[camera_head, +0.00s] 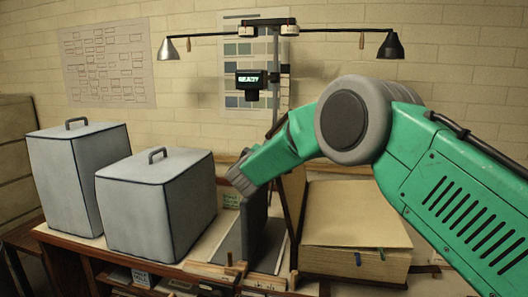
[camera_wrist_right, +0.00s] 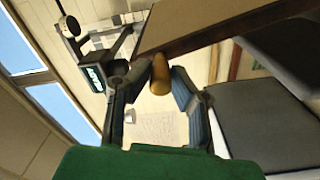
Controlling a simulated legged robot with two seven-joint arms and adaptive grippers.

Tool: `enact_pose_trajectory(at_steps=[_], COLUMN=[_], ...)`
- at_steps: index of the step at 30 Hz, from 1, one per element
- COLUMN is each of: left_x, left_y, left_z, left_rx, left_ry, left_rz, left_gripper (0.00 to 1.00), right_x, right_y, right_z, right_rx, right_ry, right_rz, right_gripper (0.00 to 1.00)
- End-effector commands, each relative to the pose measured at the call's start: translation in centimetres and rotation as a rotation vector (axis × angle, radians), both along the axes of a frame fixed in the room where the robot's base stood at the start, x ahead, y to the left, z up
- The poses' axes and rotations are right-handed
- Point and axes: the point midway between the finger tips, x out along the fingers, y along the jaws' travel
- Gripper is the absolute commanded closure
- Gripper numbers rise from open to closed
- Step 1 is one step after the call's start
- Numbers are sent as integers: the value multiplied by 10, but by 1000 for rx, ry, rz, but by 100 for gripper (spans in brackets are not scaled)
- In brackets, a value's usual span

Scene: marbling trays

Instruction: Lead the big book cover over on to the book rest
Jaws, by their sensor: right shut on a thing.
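The big book (camera_head: 350,215) lies open at the right of the table, its thick block of cream pages showing. Its cover (camera_head: 291,205) stands steeply raised at the left of the pages, seen nearly edge-on. In the wrist view the cover (camera_wrist_right: 205,22) is a tan board with a dark edge. My right gripper (camera_wrist_right: 158,88) is shut on a tan wooden peg (camera_wrist_right: 160,75) at that edge. In the head view my right arm hides the fingertips and the cover's top. A grey sloped panel (camera_head: 232,243), apparently the book rest, lies left of the cover. My left gripper is out of view.
Two grey lidded boxes (camera_head: 160,205) (camera_head: 80,170) stand on the left of the table. A lamp stand with a small lit screen (camera_head: 251,80) rises behind. Small wooden pieces (camera_head: 235,268) are at the table's front edge.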

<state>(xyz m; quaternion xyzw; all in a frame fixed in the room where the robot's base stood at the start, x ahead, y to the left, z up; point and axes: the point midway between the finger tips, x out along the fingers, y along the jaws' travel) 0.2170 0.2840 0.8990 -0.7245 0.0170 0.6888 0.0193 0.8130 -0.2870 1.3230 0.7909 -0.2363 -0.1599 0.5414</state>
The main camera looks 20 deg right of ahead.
Motion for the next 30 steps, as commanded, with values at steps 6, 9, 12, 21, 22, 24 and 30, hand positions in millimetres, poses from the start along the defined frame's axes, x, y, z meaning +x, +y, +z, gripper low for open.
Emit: enact_pose_trajectory(at_steps=[6,9,12,21,22,24,30], left_x=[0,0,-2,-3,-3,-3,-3], left_y=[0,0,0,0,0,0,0], left_z=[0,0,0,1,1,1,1], left_rx=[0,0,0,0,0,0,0], left_ry=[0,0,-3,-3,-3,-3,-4], left_rz=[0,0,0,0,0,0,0], left_gripper=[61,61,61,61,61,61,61], right_x=[-1,-2,-2,-12,-14,-18,-32], right_y=[0,1,2,10,11,14,22], right_z=[-5,-3,-2,-2,-2,-2,-2], right_rx=[3,1,-1,-2,-1,-1,0], right_ry=[9,6,5,5,4,6,5], right_rz=[-2,-1,-1,0,0,1,1], right_gripper=[63,63,63,63,63,63,63])
